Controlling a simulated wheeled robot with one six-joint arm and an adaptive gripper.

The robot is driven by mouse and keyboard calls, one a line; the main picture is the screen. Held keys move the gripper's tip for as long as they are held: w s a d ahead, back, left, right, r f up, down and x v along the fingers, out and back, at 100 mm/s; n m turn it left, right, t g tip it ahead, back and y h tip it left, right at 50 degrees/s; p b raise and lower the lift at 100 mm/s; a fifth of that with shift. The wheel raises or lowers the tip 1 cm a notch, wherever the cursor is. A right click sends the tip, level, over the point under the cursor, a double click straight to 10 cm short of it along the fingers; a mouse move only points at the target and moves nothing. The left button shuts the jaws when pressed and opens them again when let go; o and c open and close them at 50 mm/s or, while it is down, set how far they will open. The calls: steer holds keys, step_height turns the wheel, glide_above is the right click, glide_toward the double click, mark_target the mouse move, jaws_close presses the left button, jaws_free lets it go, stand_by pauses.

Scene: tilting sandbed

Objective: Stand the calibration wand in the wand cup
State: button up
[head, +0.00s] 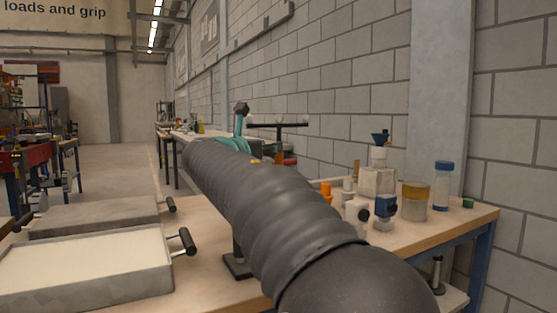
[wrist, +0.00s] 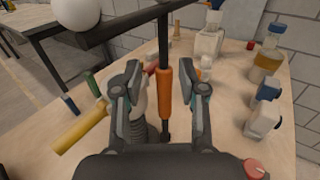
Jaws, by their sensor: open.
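The calibration wand has a dark crossbar with white balls, a dark rod and an orange handle (wrist: 165,95). The wand looks roughly upright in the wrist view. My gripper (wrist: 160,82) is open, with one finger on each side of the orange handle and gaps showing. The wand's dark lower end (wrist: 165,138) is low between the fingers. I cannot make out the wand cup for certain. A grey ribbed object (wrist: 138,128) stands left of the handle, partly hidden by a finger.
A yellow-handled tool (wrist: 80,128) lies left of my gripper. A metal sand tray (head: 172,275) stands at the left. A block wall rises behind the bench.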

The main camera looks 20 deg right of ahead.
steer(key=shift+x, duration=2.7)
steer(key=shift+s+r, duration=0.1)
steer(key=shift+s, duration=0.1)
jaws_close()
